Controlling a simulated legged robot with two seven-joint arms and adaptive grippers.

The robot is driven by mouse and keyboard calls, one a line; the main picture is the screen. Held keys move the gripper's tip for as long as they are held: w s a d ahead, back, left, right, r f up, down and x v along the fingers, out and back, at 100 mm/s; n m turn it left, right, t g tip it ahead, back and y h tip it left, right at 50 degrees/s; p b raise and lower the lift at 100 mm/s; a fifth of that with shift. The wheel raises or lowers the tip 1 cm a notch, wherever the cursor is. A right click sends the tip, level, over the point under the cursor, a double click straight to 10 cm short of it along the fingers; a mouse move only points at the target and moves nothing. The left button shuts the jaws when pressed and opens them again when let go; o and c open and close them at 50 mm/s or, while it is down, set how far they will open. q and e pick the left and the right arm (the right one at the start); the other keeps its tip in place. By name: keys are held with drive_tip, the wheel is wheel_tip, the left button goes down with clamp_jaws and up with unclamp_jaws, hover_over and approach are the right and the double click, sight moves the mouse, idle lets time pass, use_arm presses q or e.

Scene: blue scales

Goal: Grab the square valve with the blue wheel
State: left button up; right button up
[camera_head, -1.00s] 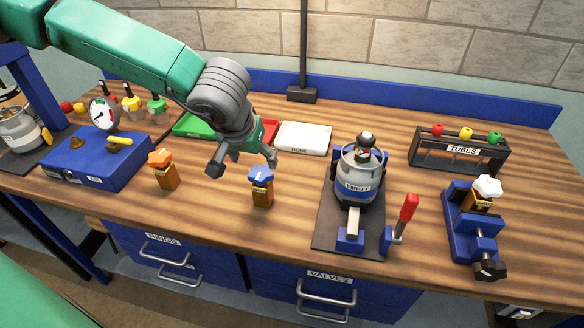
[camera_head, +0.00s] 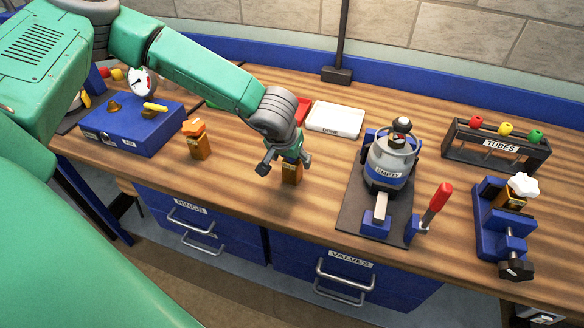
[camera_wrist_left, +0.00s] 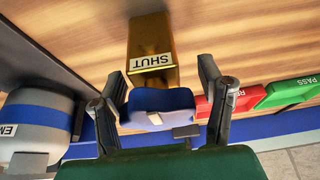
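The valve with the blue wheel (camera_wrist_left: 160,103) stands upright on the bench. Its square golden-brown body (camera_wrist_left: 152,45) carries a SHUT label in the left wrist view. In the head view only part of its brown body (camera_head: 292,176) shows under my left gripper (camera_head: 284,167), which mostly hides the wheel. My left gripper is open, with one finger on each side of the blue wheel in the left wrist view (camera_wrist_left: 160,80). I cannot tell whether a finger touches it. My right gripper is not in view.
A valve with an orange wheel (camera_head: 197,140) stands to the left, near a blue gauge box (camera_head: 135,128). To the right are a grey EMPTY vessel (camera_head: 388,160), a red lever (camera_head: 437,204) and a white-wheeled valve (camera_head: 522,188) in a blue clamp. A white tray (camera_head: 335,118) lies behind.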

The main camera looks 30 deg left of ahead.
use_arm(q)
drive_tip(key=shift+w+a+f, duration=0.15)
drive_tip(key=shift+a+f, duration=0.05)
drive_tip(key=shift+f, duration=0.15)
drive_tip(key=shift+d+r, duration=0.1)
drive_tip(key=shift+d, duration=0.1)
drive_tip(key=shift+c, duration=0.8)
drive_tip(key=shift+d, duration=0.25)
clamp_jaws()
drive_tip(key=shift+r, duration=0.1)
drive_tip(key=shift+a, duration=0.15)
